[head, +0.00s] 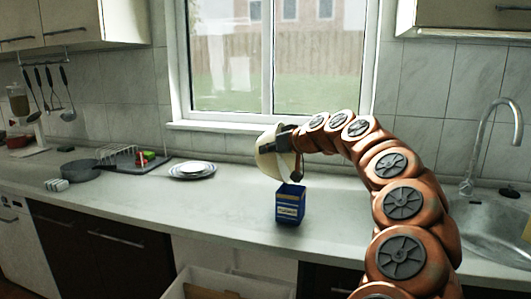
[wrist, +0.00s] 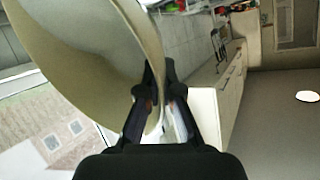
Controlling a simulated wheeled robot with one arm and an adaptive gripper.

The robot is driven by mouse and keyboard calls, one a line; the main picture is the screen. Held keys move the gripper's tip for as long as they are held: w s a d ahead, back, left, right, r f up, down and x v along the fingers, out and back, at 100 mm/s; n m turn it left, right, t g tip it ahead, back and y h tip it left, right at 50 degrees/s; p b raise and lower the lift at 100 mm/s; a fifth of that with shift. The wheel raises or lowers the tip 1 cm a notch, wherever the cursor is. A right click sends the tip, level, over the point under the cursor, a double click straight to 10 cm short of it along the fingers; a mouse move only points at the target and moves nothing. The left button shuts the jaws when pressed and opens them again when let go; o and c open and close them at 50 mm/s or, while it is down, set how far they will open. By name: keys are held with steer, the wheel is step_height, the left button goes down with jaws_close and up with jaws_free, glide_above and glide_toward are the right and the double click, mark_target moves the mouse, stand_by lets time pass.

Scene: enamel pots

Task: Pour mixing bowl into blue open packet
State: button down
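The cream mixing bowl (head: 268,160) is held in the air above the counter, tipped steeply on its side. My gripper (head: 281,139) is shut on its wall. In the wrist view, the bowl (wrist: 105,75) fills the upper left and its rim runs between the two fingers of my gripper (wrist: 160,95). The blue open packet (head: 290,206) stands upright on the counter, below and slightly right of the bowl, apart from it. Its open dark top faces up. I cannot see the bowl's contents or anything falling from it.
Stacked plates (head: 192,170), a dish rack (head: 125,157) and a dark pan (head: 81,170) stand on the counter to the left. The sink (head: 490,240) with its tap (head: 480,150) is at right. An open drawer (head: 225,285) is below the packet. The counter around the packet is clear.

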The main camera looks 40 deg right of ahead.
steer(key=shift+s+d+r+m+t+y+b, duration=0.2)
steer(key=shift+s+d+t+b, duration=0.35)
steer(key=shift+b, duration=0.3)
steer(key=shift+s+d+r+m+t+y+b, duration=0.1)
steer(key=shift+s+d+r+m+t+b, duration=0.15)
steer(key=shift+s+b, duration=0.5)
steer(key=shift+s+d+r+m+t+y+b, duration=0.15)
steer(key=shift+s+d+t+b, duration=0.3)
steer(key=shift+b, duration=0.5)
steer(key=shift+r, duration=0.15)
steer(key=n+g+p, duration=0.1)
steer(key=g+p, duration=0.1)
steer(key=r+g+h+p, duration=0.1)
steer(key=g+p, duration=0.1)
steer(key=shift+a+n+h, duration=0.1)
steer(key=shift+n+h, duration=0.15)
steer(key=shift+n, duration=0.15)
stand_by(0.4)
